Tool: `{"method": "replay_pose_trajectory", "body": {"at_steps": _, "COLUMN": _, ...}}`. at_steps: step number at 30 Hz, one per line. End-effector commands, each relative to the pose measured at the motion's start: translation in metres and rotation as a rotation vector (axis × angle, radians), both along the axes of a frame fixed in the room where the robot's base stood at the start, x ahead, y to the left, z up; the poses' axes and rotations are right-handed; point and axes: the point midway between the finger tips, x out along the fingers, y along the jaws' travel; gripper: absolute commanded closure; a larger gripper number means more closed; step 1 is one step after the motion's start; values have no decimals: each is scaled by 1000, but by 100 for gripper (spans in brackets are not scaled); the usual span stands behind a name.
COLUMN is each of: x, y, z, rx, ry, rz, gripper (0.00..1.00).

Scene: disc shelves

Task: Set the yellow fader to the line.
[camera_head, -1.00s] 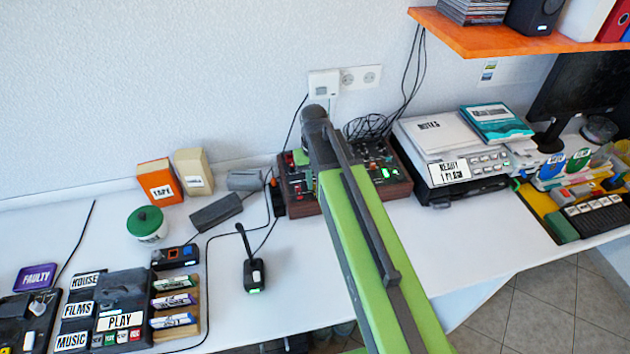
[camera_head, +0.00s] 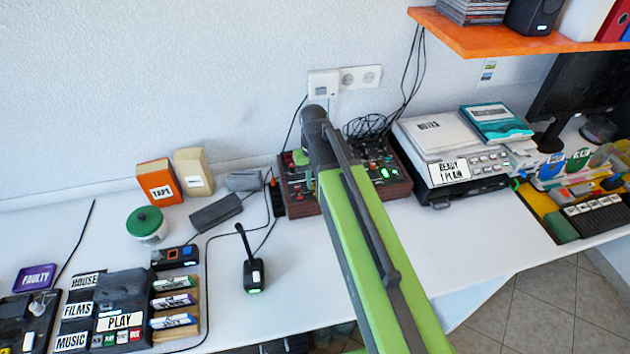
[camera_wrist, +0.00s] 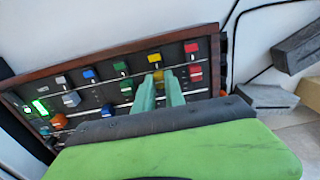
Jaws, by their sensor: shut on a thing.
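The mixer (camera_head: 301,210) is a dark panel in a brown wooden frame by the wall, partly hidden behind my arm in the head view. In the wrist view the panel (camera_wrist: 107,68) carries several coloured faders with coloured squares above them. The yellow fader (camera_wrist: 158,75) sits between the tips of my green fingers, below its yellow square (camera_wrist: 154,58). My gripper (camera_wrist: 159,80) is shut on it. Fingers and wrist hide the lower part of its track. I cannot make out where the line is relative to the cap.
A red fader (camera_wrist: 196,73) is close right of my fingers and a green fader (camera_wrist: 126,88) close left. Grey blocks (camera_wrist: 296,47) lie right of the mixer in the wrist view.

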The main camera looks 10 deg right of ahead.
Motion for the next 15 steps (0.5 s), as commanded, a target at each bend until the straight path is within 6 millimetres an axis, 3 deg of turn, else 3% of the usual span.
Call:
{"method": "replay_pose_trajectory", "body": {"at_steps": 5, "x": 3, "y": 0, "z": 0, "rx": 0, "ry": 0, "rz": 0, "gripper": 100}}
{"method": "replay_pose_trajectory", "body": {"at_steps": 12, "x": 39, "y": 0, "z": 0, "rx": 0, "ry": 0, "rz": 0, "gripper": 100}}
{"method": "replay_pose_trajectory", "body": {"at_steps": 15, "x": 42, "y": 0, "z": 0, "rx": 0, "ry": 0, "rz": 0, "gripper": 100}}
